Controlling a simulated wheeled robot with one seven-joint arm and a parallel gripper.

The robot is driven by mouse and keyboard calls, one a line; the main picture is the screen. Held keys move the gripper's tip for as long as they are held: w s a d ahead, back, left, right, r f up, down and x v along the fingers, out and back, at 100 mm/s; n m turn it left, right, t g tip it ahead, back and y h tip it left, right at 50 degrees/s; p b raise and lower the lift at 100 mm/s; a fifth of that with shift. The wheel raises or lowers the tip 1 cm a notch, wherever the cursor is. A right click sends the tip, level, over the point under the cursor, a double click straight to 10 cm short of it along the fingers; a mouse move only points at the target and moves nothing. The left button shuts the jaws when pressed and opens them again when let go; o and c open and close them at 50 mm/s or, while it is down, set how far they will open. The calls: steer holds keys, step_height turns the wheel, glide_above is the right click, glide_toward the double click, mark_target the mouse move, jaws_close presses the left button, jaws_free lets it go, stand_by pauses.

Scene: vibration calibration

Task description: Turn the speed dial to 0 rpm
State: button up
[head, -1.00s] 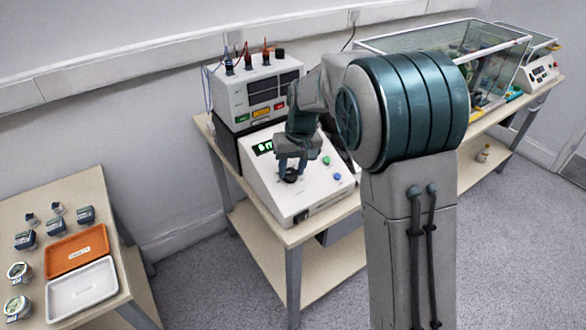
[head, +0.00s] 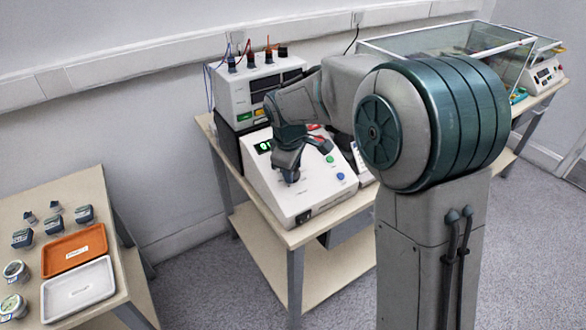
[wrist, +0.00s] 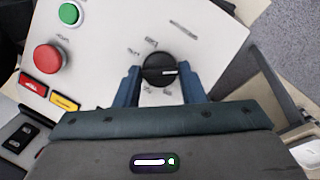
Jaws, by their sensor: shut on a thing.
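The speed dial is a round black knob (wrist: 159,70) with a white pointer line, on the sloped front panel of a white control box (head: 312,196). In the wrist view the pointer line lies nearly level, toward the right. My gripper (wrist: 160,84) has its two blue fingers on either side of the knob, shut on it. In the head view my gripper (head: 290,174) is at the panel and hides the knob.
A red button (wrist: 48,58) and a green button (wrist: 70,14) are on the same panel. An instrument with cables (head: 232,95) stands behind the box. A side table at left holds an orange tray (head: 74,250), a white tray (head: 78,291) and several small items.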

steer(key=shift+n, duration=0.8)
steer(key=shift+s, duration=0.1)
steer(key=o, duration=1)
steer(key=v, duration=1.3)
steer(key=shift+s+a+r, duration=0.15)
steer(key=shift+s+r, duration=0.15)
steer(key=shift+s, duration=0.05)
